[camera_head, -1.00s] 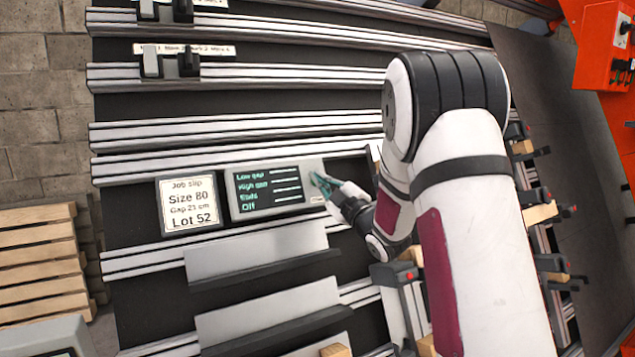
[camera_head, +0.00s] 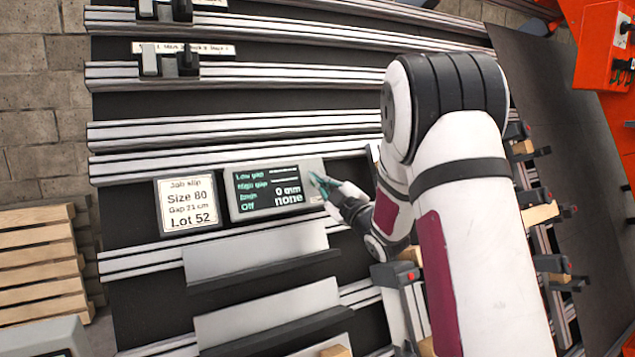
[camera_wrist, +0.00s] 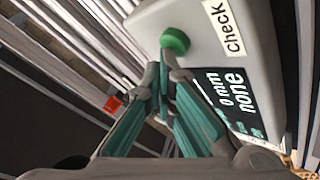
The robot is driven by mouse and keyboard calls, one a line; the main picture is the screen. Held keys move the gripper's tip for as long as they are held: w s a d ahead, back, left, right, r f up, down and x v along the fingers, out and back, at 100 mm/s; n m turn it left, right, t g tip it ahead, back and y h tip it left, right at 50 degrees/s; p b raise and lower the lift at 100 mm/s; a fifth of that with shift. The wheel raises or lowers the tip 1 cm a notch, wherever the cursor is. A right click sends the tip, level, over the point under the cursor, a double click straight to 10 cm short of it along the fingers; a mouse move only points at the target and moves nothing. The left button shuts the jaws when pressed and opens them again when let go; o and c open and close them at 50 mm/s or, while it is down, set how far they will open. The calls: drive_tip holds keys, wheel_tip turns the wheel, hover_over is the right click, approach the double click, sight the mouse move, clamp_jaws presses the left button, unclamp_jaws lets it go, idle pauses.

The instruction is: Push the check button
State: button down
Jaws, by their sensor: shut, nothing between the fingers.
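The check button is a round green knob (camera_wrist: 175,40) on a grey display box, beside a white label reading "check" (camera_wrist: 224,27) in the wrist view. My gripper (camera_wrist: 163,70) is shut and empty, its fingertips just below the button; whether they touch it I cannot tell. In the head view the display box (camera_head: 232,205) sits on the rack, and my gripper (camera_head: 318,178) is at its right end, hiding the button. Its screen (camera_head: 268,188) shows rows of green text, with "0 mm" and "none" at the lower right.
A job slip (camera_head: 188,205) reading "Size 80, Gap 21 cm, Lot 52" is left of the display. Metal rails and sloped grey plates (camera_head: 255,250) lie around it. Wooden pallets (camera_head: 38,260) stand at left, and an orange box (camera_head: 603,45) at upper right.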

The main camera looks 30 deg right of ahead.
idle(0.4)
drive_tip(key=shift+s+r+p, duration=0.4)
drive_tip(key=shift+s, duration=0.35)
drive_tip(key=shift+s+r+p, duration=0.4)
drive_tip(key=shift+s, duration=0.35)
drive_tip(key=shift+s+r+p, duration=0.35)
drive_tip(key=shift+s+p, duration=0.05)
drive_tip(key=shift+s, duration=0.35)
drive_tip(key=shift+s+r+p, duration=0.4)
drive_tip(key=shift+s, duration=0.35)
